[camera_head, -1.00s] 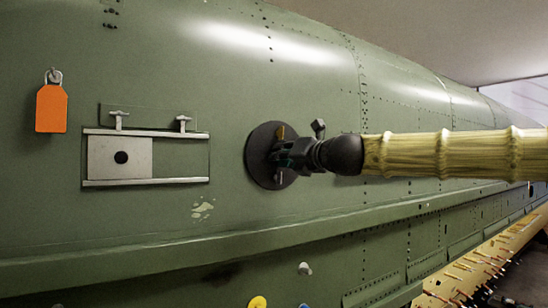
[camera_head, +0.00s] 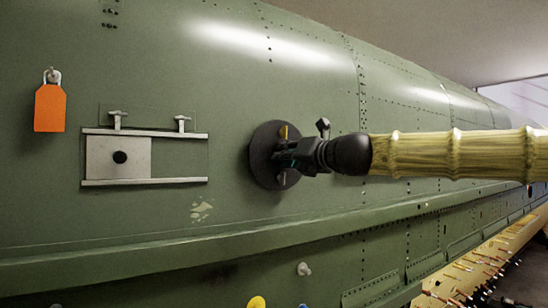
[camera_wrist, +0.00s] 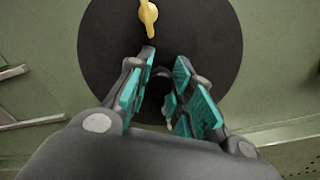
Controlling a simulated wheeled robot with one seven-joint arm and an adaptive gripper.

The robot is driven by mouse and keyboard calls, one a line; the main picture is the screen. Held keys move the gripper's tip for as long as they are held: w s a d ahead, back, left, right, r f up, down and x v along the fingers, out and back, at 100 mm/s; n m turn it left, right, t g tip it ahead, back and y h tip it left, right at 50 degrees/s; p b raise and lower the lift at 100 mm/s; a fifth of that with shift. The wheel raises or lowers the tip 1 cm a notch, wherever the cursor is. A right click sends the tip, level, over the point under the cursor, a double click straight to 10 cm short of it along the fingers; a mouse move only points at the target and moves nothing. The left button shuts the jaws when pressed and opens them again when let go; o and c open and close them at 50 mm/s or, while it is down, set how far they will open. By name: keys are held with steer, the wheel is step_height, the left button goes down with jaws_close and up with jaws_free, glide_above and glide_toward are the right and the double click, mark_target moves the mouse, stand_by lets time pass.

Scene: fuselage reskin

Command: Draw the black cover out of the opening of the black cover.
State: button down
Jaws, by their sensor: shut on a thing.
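The black cover (camera_head: 262,143) is a round dark disc at the green fuselage side, in the middle of the head view. It fills the upper middle of the wrist view (camera_wrist: 108,45). A small yellow piece (camera_wrist: 148,14) sits on its upper part. My gripper (camera_wrist: 163,88), with teal finger pads, is shut on a dark grip at the disc's centre. In the head view my gripper (camera_head: 291,157) hides the disc's right part. The opening behind the disc is hidden, and I cannot tell how wide a gap lies between them.
Left of the disc, a pale plate (camera_head: 105,158) with a black hole sits between two metal rails. An orange tag (camera_head: 49,108) hangs at far left. A green ledge (camera_head: 150,238) runs below. A yellow rack with pegs (camera_head: 480,265) stands at lower right.

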steer(key=shift+s+d+r, duration=0.1)
steer(key=shift+s+d, duration=0.15)
steer(key=shift+s, duration=0.1)
steer(key=v, duration=0.2)
steer(key=shift+s+d, duration=0.2)
steer(key=shift+s, duration=0.15)
stand_by(0.4)
